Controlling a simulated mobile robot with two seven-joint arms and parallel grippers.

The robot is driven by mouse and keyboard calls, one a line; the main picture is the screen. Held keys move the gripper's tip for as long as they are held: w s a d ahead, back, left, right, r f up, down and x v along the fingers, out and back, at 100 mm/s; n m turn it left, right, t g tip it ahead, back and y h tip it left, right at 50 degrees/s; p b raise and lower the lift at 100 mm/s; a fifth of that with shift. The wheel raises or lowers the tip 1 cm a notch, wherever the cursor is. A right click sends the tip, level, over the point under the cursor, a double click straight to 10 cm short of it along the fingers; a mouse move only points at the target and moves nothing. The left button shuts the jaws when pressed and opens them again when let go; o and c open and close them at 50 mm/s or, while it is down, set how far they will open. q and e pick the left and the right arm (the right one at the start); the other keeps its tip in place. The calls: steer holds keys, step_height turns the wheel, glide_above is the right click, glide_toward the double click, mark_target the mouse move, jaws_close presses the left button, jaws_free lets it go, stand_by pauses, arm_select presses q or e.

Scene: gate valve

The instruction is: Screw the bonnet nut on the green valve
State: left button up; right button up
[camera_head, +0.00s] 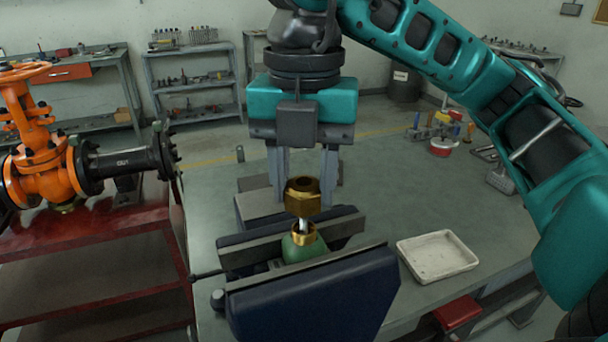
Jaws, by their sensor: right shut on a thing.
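The green valve (303,249) is clamped upright between the jaws of the blue vise (315,295), with a brass threaded neck (304,234) on top. A pale stem (303,226) rises from the neck. The brass bonnet nut (302,196) is above the neck, lined up over the stem, with a small gap showing between nut and neck. My right gripper (303,190) points down from above and is shut on the bonnet nut, one finger on each side. The nut's far side is hidden. My left gripper is not in view.
A white tray (437,256) lies on the grey workbench (390,190) right of the vise. Tools and a red-and-white container (442,147) stand at the back right. An orange valve with black pipe (45,165) stands on a red table at left. The bench between is clear.

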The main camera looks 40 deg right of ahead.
mark_target(304, 211)
steer(key=shift+f+b, duration=0.65)
steer(key=shift+f, duration=0.15)
stand_by(0.5)
steer(key=shift+f+b, duration=0.4)
stand_by(0.7)
steer(key=shift+f+b, duration=0.65)
steer(key=shift+f, duration=0.05)
stand_by(0.6)
steer(key=shift+f, duration=0.1)
stand_by(0.9)
steer(key=shift+f+b, duration=0.25)
steer(key=shift+b, duration=0.1)
stand_by(0.4)
steer(key=o, duration=1.2)
